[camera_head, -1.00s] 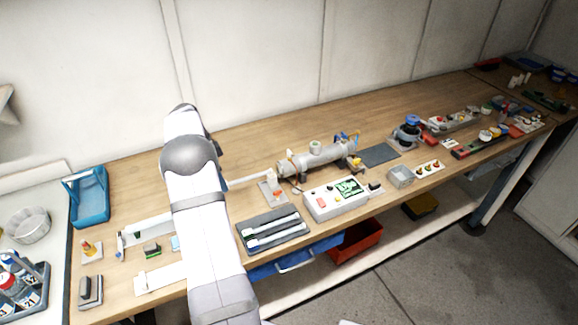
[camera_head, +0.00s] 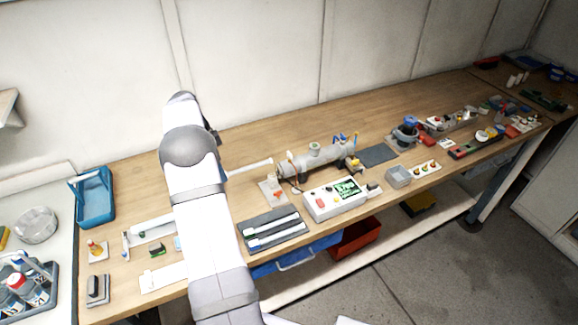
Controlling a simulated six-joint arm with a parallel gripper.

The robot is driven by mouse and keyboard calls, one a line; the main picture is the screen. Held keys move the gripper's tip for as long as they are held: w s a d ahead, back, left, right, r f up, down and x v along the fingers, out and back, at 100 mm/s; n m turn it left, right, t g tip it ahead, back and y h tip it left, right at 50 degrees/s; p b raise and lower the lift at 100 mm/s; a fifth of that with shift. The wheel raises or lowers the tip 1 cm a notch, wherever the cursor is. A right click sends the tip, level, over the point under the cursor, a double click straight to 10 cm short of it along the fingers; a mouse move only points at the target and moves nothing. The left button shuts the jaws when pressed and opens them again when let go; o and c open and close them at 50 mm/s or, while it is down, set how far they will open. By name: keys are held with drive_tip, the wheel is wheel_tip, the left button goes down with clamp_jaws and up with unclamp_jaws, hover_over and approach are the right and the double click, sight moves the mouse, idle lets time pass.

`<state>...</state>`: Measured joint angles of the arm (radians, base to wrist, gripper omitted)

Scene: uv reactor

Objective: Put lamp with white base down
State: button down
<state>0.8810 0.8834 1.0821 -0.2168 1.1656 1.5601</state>
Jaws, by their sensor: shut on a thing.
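A white lamp tube (camera_head: 250,167) sticks out to the right from behind my arm, raised above the table. Its right end is close to the left end of the grey reactor cylinder (camera_head: 315,157); whether they touch is unclear. My gripper is hidden behind my arm, at the tube's left end, and the tube appears held there. The lamp's base is hidden too. A dark tray (camera_head: 297,238) in front holds two pale lamp-like tubes lying side by side.
A white control box (camera_head: 322,207) with a green screen stands right of the tray. A stand with a red part (camera_head: 277,194) is left of the reactor. A blue basket (camera_head: 97,200) is at left. A dark mat (camera_head: 378,155) lies bare right of the reactor. The table behind the reactor is clear.

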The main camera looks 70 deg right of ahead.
idle(0.3)
drive_tip(key=shift+d+f+b, duration=0.15)
drive_tip(key=shift+f+b, duration=0.1)
drive_tip(key=shift+b, duration=0.3)
drive_tip(key=shift+d+r+b, duration=0.35)
drive_tip(key=shift+r+b, duration=0.15)
drive_tip(key=shift+r, duration=0.1)
drive_tip(key=shift+d+r+b, duration=0.3)
drive_tip(key=shift+r+b, duration=0.15)
drive_tip(key=shift+r, duration=0.15)
drive_tip(key=shift+s+a+r+b, duration=0.15)
drive_tip(key=shift+s+r+b, duration=0.7)
drive_tip(key=shift+r+b, duration=0.35)
drive_tip(key=s+a+f+b, duration=0.1)
drive_tip(key=s+a+b, duration=0.2)
drive_tip(key=s+a, duration=0.3)
drive_tip(key=shift+s+a+f+p, duration=0.3)
drive_tip(key=shift+f+p, duration=0.3)
drive_tip(key=shift+f, duration=1.8)
drive_tip(key=shift+s+a+f+p, duration=0.25)
drive_tip(key=shift+a+f+p, duration=0.3)
drive_tip(key=shift+f, duration=1.85)
drive_tip(key=shift+s+a+f+p, duration=0.25)
drive_tip(key=shift+f+p, duration=0.45)
drive_tip(key=shift+f, duration=1.7)
